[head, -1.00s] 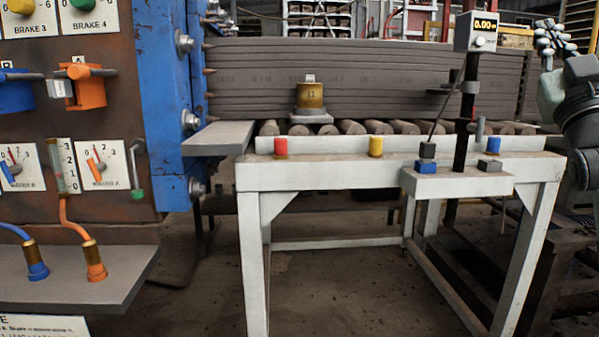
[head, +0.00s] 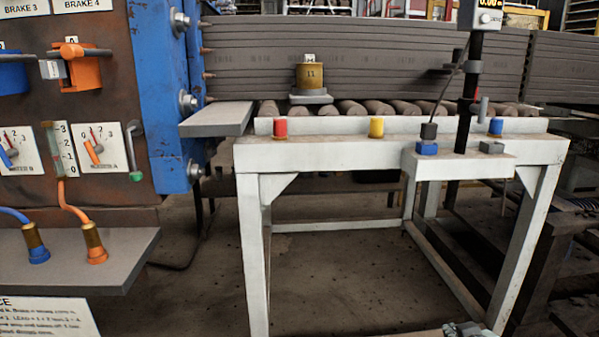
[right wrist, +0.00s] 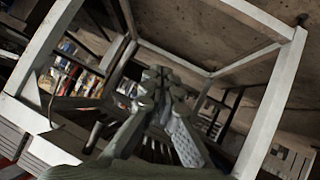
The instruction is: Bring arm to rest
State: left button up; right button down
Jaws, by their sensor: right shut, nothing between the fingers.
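Only a small part of my right gripper (head: 462,329) shows at the bottom edge of the head view, low in front of the white table. In the right wrist view its fingers (right wrist: 160,82) are together, with nothing between them. The white table frame (right wrist: 268,95) stands around and beyond the fingers in that view. The right arm itself is hidden below the head view. My left arm and gripper are in neither view.
The white table (head: 330,155) carries a red cap, a yellow cap, blue blocks and a black post (head: 469,100). A brass weight (head: 310,76) stands behind it. At the left are the blue machine column (head: 165,95) and a grey shelf (head: 90,255) with hose fittings.

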jog(key=s+a+f+g, duration=0.2)
jog(key=s+f+g, duration=0.2)
jog(key=s+f, duration=0.7)
jog(key=s+a+f+g+y, duration=0.1)
jog(key=s+a+f+g, duration=0.2)
jog(key=s+f, duration=0.9)
jog(key=s, duration=0.3)
jog(key=shift+a+g, duration=0.2)
jog(key=shift+g, duration=0.2)
